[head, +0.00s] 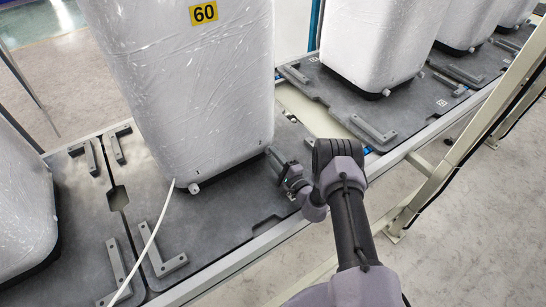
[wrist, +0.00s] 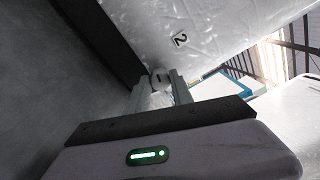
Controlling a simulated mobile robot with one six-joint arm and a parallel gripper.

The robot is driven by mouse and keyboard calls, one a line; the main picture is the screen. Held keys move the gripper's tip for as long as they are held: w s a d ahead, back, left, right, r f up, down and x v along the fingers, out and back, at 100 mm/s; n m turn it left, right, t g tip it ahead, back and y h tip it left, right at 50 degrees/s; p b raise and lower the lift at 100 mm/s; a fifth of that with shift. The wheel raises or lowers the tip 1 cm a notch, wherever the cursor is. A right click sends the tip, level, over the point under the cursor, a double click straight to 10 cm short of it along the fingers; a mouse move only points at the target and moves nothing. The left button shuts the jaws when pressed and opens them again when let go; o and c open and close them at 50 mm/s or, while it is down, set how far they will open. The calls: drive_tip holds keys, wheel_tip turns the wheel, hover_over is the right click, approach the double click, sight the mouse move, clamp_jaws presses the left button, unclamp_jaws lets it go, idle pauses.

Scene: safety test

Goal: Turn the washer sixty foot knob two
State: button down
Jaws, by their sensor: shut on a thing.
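The washer (head: 195,100), wrapped in clear film with a yellow 60 label (head: 203,13), stands upright on a grey pallet. My gripper (head: 272,155) reaches in low at its right bottom corner. In the wrist view a label 2 (wrist: 180,40) shows on the film, and below it a small pale round foot knob (wrist: 159,77) sits between the two fingers of my gripper (wrist: 160,88). The gripper is shut on that knob. In the head view the gripped knob is hidden behind the gripper. Another foot knob (head: 194,188) shows at the washer's front corner.
A white hose (head: 150,240) hangs from the washer's front. More wrapped washers (head: 375,45) stand on pallets to the right, and one (head: 25,210) at the left. A pale rail frame (head: 470,130) runs at the right.

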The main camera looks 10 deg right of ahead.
drive_tip(key=shift+w+d+r, duration=0.15)
drive_tip(key=shift+w+r, duration=0.1)
drive_tip(key=shift+r, duration=0.2)
drive_tip(key=c, duration=1.3)
unclamp_jaws()
drive_tip(key=shift+o, duration=0.9)
drive_tip(key=shift+s, duration=0.15)
drive_tip(key=shift+f, duration=0.15)
drive_tip(key=shift+s, duration=0.15)
drive_tip(key=p+v, duration=0.6)
drive_tip(key=v, duration=1)
drive_tip(key=shift+s+d, duration=0.15)
drive_tip(key=shift+s+d+f, duration=0.1)
drive_tip(key=shift+s, duration=0.3)
